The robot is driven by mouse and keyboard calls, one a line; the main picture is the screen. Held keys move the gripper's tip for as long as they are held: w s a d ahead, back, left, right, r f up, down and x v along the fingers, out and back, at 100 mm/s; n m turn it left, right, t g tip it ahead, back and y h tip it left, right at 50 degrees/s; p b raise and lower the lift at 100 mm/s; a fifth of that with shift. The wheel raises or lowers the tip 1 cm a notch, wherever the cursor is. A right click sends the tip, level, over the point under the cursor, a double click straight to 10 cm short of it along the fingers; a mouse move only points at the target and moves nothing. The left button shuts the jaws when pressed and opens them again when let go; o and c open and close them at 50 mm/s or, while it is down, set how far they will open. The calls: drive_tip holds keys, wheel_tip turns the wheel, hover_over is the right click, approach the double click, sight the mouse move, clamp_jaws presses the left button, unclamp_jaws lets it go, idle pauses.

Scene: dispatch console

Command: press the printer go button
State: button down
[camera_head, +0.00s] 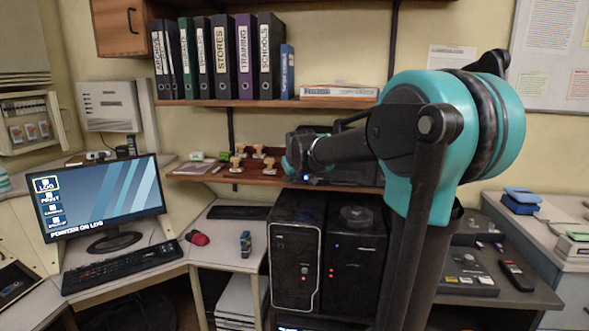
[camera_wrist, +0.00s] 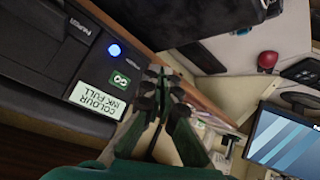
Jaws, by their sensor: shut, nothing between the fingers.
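The black printer (camera_wrist: 50,50) fills the upper left of the wrist view. Its front carries a round blue light or button (camera_wrist: 114,50), a green square marked GO (camera_wrist: 119,79) and a small display reading "COLOUR INK FULL" (camera_wrist: 97,99). I cannot tell whether the round blue spot or the green square is the button itself. My gripper (camera_wrist: 160,82) is shut and empty, just right of the GO square in that view; I see no clear contact. In the head view my gripper (camera_head: 296,160) is at the shelf, before the printer (camera_head: 352,174), which my arm mostly hides.
The wooden shelf (camera_head: 225,177) holds several stamps left of my gripper. Binders (camera_head: 220,55) stand on the shelf above. Two black computer towers (camera_head: 296,250) stand below. A lit monitor (camera_head: 98,197) is at left, and a phone (camera_head: 516,275) lies at right.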

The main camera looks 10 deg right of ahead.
drive_tip(key=w+d, duration=0.2)
drive_tip(key=w, duration=0.6)
drive_tip(key=shift+w+d, duration=0.2)
drive_tip(key=shift+d, duration=0.2)
idle(1.4)
drive_tip(key=shift+w+d, duration=0.1)
drive_tip(key=shift+w, duration=0.25)
